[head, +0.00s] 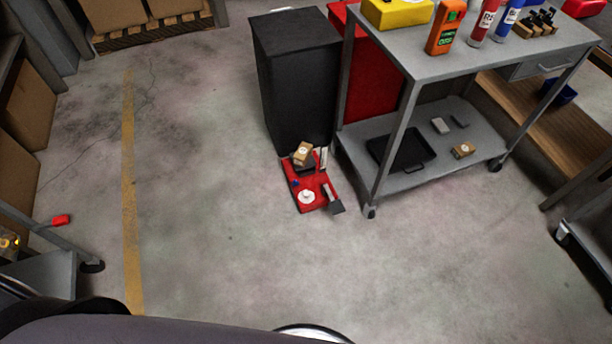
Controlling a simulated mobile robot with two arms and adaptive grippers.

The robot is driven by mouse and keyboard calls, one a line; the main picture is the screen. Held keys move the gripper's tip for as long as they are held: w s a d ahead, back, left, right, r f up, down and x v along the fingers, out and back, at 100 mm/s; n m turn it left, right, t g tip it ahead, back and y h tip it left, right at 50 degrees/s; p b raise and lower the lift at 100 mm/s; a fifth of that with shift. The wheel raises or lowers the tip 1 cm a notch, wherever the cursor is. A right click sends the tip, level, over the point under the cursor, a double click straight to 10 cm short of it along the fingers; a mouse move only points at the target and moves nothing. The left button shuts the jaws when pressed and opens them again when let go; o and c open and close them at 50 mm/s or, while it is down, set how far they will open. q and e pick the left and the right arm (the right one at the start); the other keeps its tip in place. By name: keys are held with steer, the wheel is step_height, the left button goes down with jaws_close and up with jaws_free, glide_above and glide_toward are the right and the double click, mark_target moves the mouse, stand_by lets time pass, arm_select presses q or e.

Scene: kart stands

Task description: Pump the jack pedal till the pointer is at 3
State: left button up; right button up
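A small red jack (296,186) stands on the concrete floor, against the foot of a black cabinet and left of the grey cart. A dark pedal (337,207) sticks out at its front right. A round white disc (306,197) lies on its front part. A light brown block (301,152) sits on a dark part at its back, and an upright whitish plate (323,159) stands beside it. The pointer and any numbers are too small to read. Neither of my grippers is in view.
The black cabinet (289,80) stands behind the jack. The grey cart (420,185) to the right has a wheel (370,211) near the pedal. The floor (220,230) in front and to the left is clear, with a yellow line (130,190).

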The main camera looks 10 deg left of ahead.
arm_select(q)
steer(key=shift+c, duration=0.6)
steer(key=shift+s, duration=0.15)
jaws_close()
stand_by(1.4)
